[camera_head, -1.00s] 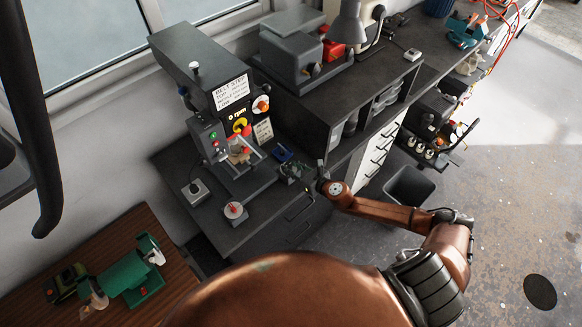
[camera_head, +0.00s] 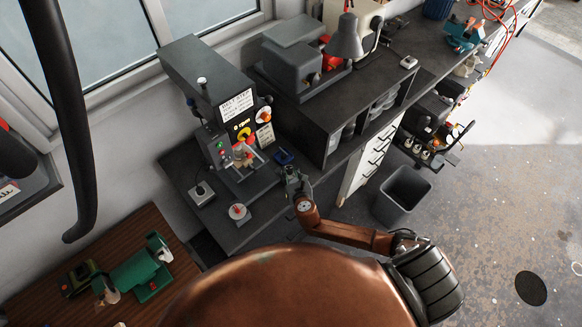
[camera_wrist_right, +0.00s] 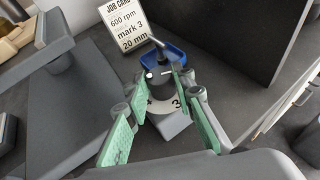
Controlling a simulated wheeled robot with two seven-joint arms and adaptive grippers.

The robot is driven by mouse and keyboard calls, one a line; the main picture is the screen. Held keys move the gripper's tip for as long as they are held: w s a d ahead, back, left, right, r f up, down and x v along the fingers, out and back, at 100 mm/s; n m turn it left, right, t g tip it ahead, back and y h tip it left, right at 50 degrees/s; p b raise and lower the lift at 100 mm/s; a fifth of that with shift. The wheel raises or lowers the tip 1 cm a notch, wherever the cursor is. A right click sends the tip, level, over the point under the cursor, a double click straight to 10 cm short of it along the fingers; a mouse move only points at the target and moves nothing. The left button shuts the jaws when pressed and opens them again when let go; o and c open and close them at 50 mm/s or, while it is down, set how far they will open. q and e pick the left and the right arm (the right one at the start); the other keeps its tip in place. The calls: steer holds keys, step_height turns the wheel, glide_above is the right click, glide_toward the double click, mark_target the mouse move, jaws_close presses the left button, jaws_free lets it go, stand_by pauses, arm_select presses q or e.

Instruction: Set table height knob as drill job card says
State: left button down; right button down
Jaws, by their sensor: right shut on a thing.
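The grey drill press (camera_head: 215,82) stands on the dark bench in the head view, with its job card (camera_head: 265,137) at its right. In the right wrist view the job card (camera_wrist_right: 126,24) reads 600 rpm, mark 3, 20 mm. My right gripper (camera_head: 291,178) is at the bench's front edge, right of the drill. In the right wrist view its green-padded fingers (camera_wrist_right: 163,84) are shut around the dark table height knob (camera_wrist_right: 160,88). A white dial (camera_wrist_right: 174,105) under the knob shows a 3; other marks are partly hidden by the fingers. My left gripper is not in view.
A blue tray (camera_head: 284,156) lies just behind my right gripper; it also shows in the wrist view (camera_wrist_right: 163,54). A dark shelf unit (camera_head: 325,110) stands to the right. A red-topped button box (camera_head: 238,212) sits left on the bench. A bin (camera_head: 402,194) stands on the floor.

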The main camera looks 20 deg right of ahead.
steer(key=shift+w+a+m+g+h, duration=0.1)
steer(key=shift+a+m+g+h, duration=0.15)
steer(key=shift+m+h, duration=0.75)
steer(key=m+h, duration=0.1)
steer(key=m+g+h, duration=0.1)
steer(key=shift+w+a+m+g+h, duration=0.1)
steer(key=shift+a+m+g+h, duration=0.05)
steer(key=shift+m+g+h, duration=0.2)
steer(key=shift+m+g+h+b, duration=0.3)
steer(key=shift+m+g+h, duration=0.5)
steer(key=shift+m+h, duration=0.35)
steer(key=shift+w+m+g+h+b, duration=0.15)
steer(key=shift+m+g+h+b, duration=0.25)
steer(key=shift+m+g+h, duration=0.6)
steer(key=shift+r, duration=0.1)
steer(key=c, duration=1.6)
jaws_free()
